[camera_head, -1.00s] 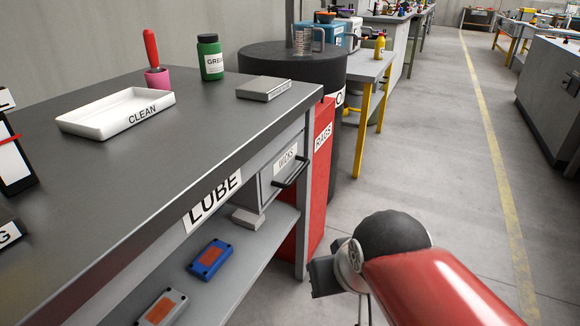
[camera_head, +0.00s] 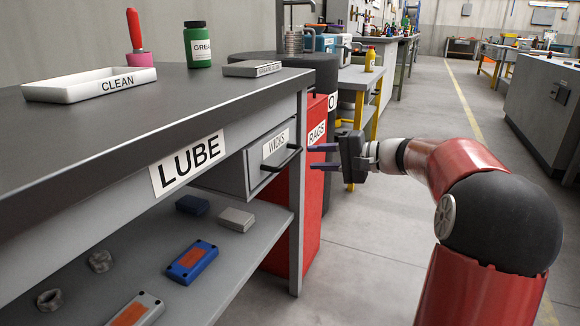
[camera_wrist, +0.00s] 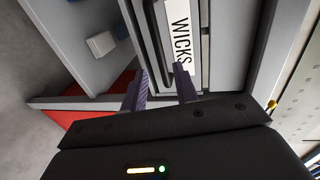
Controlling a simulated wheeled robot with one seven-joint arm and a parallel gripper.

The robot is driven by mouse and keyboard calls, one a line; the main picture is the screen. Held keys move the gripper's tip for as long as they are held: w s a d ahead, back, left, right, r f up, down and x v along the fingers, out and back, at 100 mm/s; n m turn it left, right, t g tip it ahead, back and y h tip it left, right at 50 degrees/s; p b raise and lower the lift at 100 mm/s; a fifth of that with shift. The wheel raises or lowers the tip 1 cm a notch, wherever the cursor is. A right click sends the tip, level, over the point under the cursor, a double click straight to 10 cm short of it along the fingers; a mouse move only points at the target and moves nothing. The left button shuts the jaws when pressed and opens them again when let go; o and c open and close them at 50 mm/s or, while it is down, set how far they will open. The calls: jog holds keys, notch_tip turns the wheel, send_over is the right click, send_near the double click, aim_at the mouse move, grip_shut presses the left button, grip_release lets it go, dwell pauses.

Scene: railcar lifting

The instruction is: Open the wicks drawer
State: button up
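The wicks drawer (camera_head: 262,168) is a grey drawer under the right end of the lube bench, with a white label reading WICKS and a dark bar handle (camera_head: 283,160). It looks shut or nearly so. My gripper (camera_head: 318,157) is open and empty in the head view, its two dark fingers pointing left toward the handle, one above the other. In the wrist view the fingers (camera_wrist: 160,90) are spread, with the handle (camera_wrist: 161,45) just beyond them, roughly between the tips. I cannot tell whether either finger touches it.
A red RAGS bin (camera_head: 309,215) stands beside the bench, close to my fingers, with a dark drum (camera_head: 327,75) behind it. The lower shelf (camera_head: 235,255) holds several small blocks and devices. The bench top (camera_head: 150,110) holds a white CLEAN tray (camera_head: 60,90). The aisle floor at right is clear.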

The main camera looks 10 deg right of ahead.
aim_at(294, 158)
jog(key=x, duration=0.7)
jog(key=shift+w+a, duration=0.15)
jog(key=shift+a, duration=0.1)
grip_shut()
